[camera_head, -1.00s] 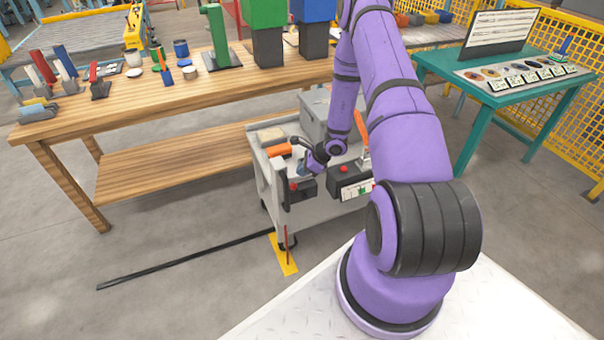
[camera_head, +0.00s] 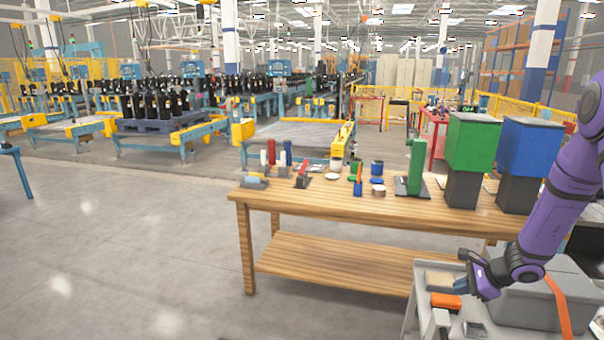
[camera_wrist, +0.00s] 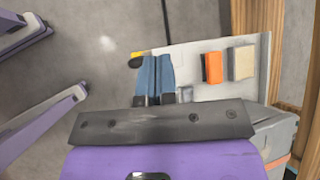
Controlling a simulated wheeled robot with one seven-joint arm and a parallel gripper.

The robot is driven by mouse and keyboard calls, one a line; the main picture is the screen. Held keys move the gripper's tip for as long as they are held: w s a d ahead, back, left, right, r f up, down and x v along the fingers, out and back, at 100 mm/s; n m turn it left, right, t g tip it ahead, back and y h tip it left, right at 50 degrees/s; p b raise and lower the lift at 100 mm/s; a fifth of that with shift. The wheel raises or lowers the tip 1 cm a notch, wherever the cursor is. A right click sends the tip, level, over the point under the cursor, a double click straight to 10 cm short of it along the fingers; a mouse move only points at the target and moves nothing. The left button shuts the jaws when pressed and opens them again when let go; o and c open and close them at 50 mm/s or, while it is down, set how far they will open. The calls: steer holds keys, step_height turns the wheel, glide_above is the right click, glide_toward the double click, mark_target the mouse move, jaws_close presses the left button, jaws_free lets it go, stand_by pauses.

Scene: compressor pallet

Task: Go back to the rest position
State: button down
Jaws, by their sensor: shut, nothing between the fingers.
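My gripper (camera_head: 462,286) is at the lower right of the head view, above the grey cart (camera_head: 424,318), at the end of my purple arm. In the wrist view its two blue-grey fingers (camera_wrist: 152,66) lie side by side, shut, with nothing visible between them. The fingers overlap the edge of the cart top (camera_wrist: 190,58) in that view. An orange block (camera_wrist: 212,67) and a tan block (camera_wrist: 244,62) lie on the cart to the right of the fingers, apart from them.
A wooden workbench (camera_head: 330,262) stands behind the cart, bearing small tools, a green stand (camera_head: 416,165), a green bin (camera_head: 475,143) and a blue bin (camera_head: 528,148). A grey box (camera_head: 535,305) sits on the cart. The floor at left (camera_head: 110,255) is clear.

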steer(key=s+a+r+n+g, duration=0.1)
steer(key=s+a+r+n, duration=0.3)
steer(key=r, duration=0.5)
steer(key=s+a+r+n+h, duration=0.1)
steer(key=s+a+r+n, duration=0.25)
steer(key=r, duration=0.55)
steer(key=s+a+r+n+g, duration=0.1)
steer(key=s+a+r+n, duration=0.3)
steer(key=r, duration=0.5)
steer(key=s+a+r+n+t+h, duration=0.1)
steer(key=s+r+n, duration=0.3)
steer(key=s, duration=0.6)
steer(key=s+a+r+n+t+h, duration=0.1)
steer(key=s+a+r+n+h, duration=0.1)
steer(key=s+r+n+h, duration=0.2)
steer(key=s+r, duration=0.3)
steer(key=s, duration=0.4)
steer(key=shift+s+n, duration=0.1)
steer(key=shift+n, duration=0.15)
